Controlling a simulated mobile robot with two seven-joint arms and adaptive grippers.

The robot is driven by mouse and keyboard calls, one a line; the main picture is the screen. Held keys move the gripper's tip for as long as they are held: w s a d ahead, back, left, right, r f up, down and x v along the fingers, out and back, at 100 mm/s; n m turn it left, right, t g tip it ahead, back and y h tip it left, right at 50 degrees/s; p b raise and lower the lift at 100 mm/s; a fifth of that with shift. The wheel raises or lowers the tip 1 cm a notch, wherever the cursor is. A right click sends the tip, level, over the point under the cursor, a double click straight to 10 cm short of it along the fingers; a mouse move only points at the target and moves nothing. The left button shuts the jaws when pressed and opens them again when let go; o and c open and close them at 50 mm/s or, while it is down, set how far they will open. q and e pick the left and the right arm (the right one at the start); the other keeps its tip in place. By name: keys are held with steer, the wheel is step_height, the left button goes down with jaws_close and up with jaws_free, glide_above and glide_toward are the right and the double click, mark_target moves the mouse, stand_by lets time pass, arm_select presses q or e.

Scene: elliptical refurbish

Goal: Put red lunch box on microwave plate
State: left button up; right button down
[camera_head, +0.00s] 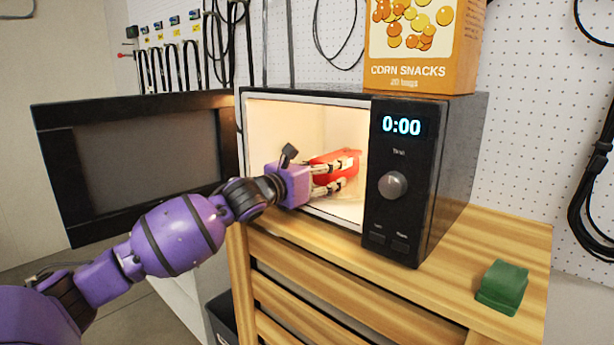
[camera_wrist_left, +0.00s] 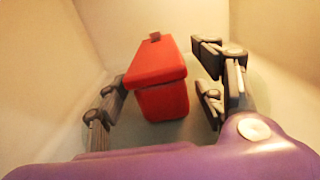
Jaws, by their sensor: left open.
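The red lunch box (camera_head: 336,166) is inside the lit microwave (camera_head: 437,185). In the left wrist view the lunch box (camera_wrist_left: 158,75) stands on the pale microwave floor, a little tilted in the picture. My left gripper (camera_head: 340,173) reaches in through the open front. Its fingers are open on either side of the lunch box, with a gap visible at the right finger in the wrist view (camera_wrist_left: 165,95). The microwave plate (camera_head: 346,212) shows only in part under the box and gripper. My right gripper is not in view.
The microwave door (camera_head: 140,165) is swung wide open to the left, beside my left arm. A corn snacks box (camera_head: 422,45) stands on top of the microwave. A green object (camera_head: 502,287) sits on the wooden surface (camera_head: 440,290) at the right. Cables hang on the pegboard wall.

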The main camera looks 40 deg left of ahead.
arm_select(q)
steer(key=s, duration=0.7)
steer(key=s+p, duration=0.1)
steer(key=s, duration=0.3)
steer(key=shift+s+a, duration=0.2)
steer(key=shift+a, duration=0.2)
